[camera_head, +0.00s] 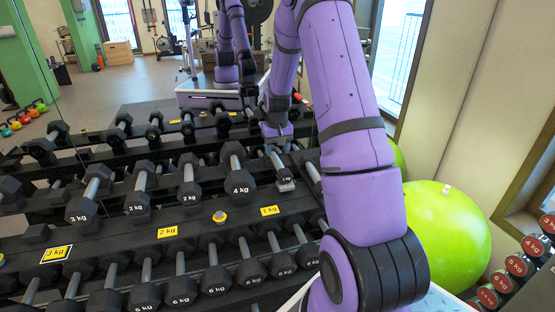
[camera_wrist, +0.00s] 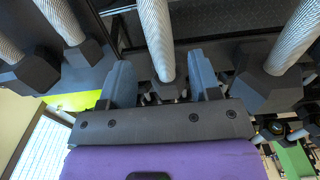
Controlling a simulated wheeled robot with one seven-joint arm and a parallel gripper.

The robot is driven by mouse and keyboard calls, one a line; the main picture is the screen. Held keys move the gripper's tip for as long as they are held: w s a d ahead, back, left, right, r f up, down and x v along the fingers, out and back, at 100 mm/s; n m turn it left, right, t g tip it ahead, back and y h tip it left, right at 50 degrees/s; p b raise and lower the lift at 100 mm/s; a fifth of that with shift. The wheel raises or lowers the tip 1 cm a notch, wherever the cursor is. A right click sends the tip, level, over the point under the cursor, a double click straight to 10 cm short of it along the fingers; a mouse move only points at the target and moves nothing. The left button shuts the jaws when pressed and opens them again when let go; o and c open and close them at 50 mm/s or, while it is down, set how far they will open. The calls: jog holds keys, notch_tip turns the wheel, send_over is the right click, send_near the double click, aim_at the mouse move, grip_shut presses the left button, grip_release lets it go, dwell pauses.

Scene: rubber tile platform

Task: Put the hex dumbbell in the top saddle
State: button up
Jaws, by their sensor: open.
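My gripper (camera_head: 278,138) is open at the back right of the rack's upper tier, at the end of my purple arm. Just in front of it, a small hex dumbbell (camera_head: 285,174) lies on the upper tier, its head towards the camera. In the wrist view, my two fingers (camera_wrist: 163,80) stand apart on either side of a ridged dumbbell handle (camera_wrist: 154,35) with a dark hex head. I cannot tell whether the fingers touch it. The saddle under this dumbbell is mostly hidden, so how it is seated is unclear.
Hex dumbbells marked 4 kg (camera_head: 239,184), 2 kg (camera_head: 189,191) and 3 kg (camera_head: 84,208) share the upper tier. Several 6 kg ones (camera_head: 181,287) fill the lower tier. A green ball (camera_head: 447,235) sits right of my arm. A mirror behind reflects the rack.

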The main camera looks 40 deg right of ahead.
aim_at(278, 160)
jog(key=s+a+r+n+t, duration=0.1)
jog(key=s+a+r, duration=0.3)
jog(key=a+r, duration=0.6)
jog(key=s+a+r+n+t, duration=0.1)
jog(key=s+a+r, duration=0.45)
jog(key=r, duration=0.85)
jog(key=s+a+r+n+t, duration=0.1)
jog(key=s+a+r, duration=0.1)
jog(key=s+a, duration=0.4)
jog(key=s+a+r+n+t, duration=0.2)
jog(key=s+a, duration=0.4)
jog(key=s, duration=0.7)
jog(key=shift+a+v, duration=0.2)
jog(key=shift+v, duration=0.65)
